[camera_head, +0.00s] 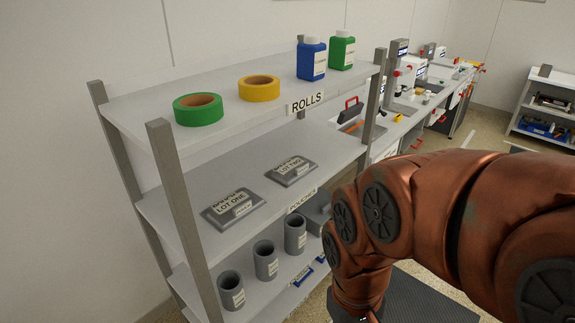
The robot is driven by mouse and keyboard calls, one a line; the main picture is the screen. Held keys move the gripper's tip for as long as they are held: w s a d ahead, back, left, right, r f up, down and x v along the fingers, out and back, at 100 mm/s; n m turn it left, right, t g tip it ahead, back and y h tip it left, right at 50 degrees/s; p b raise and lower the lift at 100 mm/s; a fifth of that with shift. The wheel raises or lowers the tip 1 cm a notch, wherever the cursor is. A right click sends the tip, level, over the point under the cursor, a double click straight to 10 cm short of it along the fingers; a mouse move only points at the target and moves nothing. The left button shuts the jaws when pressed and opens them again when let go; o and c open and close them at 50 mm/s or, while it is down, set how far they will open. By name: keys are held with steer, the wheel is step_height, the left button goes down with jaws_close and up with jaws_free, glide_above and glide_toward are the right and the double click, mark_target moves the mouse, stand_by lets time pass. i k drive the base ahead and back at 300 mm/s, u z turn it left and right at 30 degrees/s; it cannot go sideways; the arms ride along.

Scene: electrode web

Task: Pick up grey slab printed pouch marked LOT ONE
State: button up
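The grey slab pouch marked LOT ONE (233,208) lies flat on the middle shelf, towards its left end. A second grey slab pouch marked LOT TWO (291,171) lies on the same shelf, farther right and apart from it. My copper-coloured arm fills the right of the view, to the right of the shelf unit and apart from both pouches. My gripper is not in view.
The shelf unit has grey posts, the front left one (183,215) standing near the LOT ONE pouch. The top shelf holds a green roll (198,109), a yellow roll (259,88) and blue (311,60) and green (341,51) bottles. Grey cylinders (266,260) stand below. Bare shelf surrounds the pouches.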

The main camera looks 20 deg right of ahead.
mark_target(223, 214)
steer(key=u, duration=3.55)
steer(key=k, duration=2.25)
steer(key=z, duration=1.2)
